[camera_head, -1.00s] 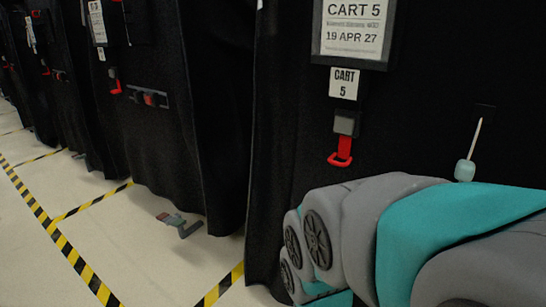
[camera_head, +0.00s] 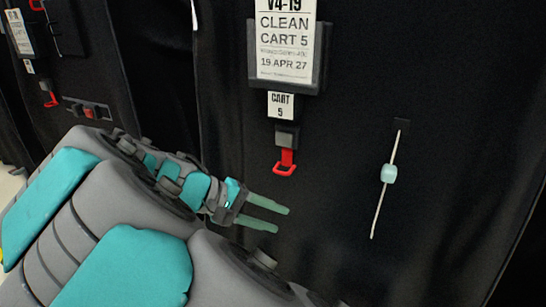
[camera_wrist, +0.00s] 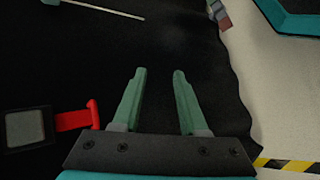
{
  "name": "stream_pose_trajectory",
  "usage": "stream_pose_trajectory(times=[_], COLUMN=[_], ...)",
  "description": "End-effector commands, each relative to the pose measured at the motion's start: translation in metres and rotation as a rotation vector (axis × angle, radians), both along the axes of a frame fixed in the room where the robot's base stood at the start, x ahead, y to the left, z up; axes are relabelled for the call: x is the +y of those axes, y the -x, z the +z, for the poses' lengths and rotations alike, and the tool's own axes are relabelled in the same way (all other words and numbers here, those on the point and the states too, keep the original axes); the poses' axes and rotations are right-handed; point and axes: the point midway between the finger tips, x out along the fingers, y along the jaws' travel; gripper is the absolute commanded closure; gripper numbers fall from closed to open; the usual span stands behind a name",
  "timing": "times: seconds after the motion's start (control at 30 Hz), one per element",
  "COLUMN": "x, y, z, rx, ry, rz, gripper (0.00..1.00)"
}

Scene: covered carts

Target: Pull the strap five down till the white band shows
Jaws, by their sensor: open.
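Strap five is a short red strap with a red pull loop (camera_head: 285,168), hanging from a grey buckle (camera_head: 287,136) under a white tag (camera_head: 281,105) reading CART 5. Only red shows on the strap below the buckle. My gripper (camera_head: 281,222) is open and empty, its green fingers below the loop and pointing right. In the wrist view, my gripper (camera_wrist: 160,75) has nothing between its fingers. The red loop (camera_wrist: 94,114) lies left of the fingers there, apart from them, with the grey buckle (camera_wrist: 24,127) further left.
The black cover (camera_head: 340,110) hangs behind, with a framed label (camera_head: 285,42) above the tag. A pale cord with a light blue toggle (camera_head: 388,173) hangs to the right. Another red strap (camera_head: 50,98) is at far left. Pale floor (camera_wrist: 285,120) shows at right.

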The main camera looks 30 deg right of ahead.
Motion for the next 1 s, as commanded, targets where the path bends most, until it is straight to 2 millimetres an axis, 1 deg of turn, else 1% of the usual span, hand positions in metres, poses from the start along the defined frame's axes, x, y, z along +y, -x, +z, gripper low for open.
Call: stream_pose_trajectory(times=[0.03,0.13,0.2,0.33,0.4,0.5,0.67,0.87,1.0], x=[0.001,0.009,0.016,0.028,0.032,0.033,0.021,-0.006,-0.028], y=[-0.013,-0.035,-0.047,-0.063,-0.067,-0.069,-0.067,-0.063,-0.059], z=[0.018,0.04,0.05,0.064,0.066,0.067,0.065,0.062,0.06], rx=[0.013,0.021,0.025,0.02,0.019,0.018,0.018,0.016,0.019], ry=[0.087,0.24,0.326,0.433,0.462,0.479,0.48,0.478,0.48], rz=[0.013,0.036,0.056,0.083,0.092,0.097,0.094,0.093,0.091], gripper=[0.58,0.58,0.58,0.58,0.58,0.58,0.58,0.58,0.58])
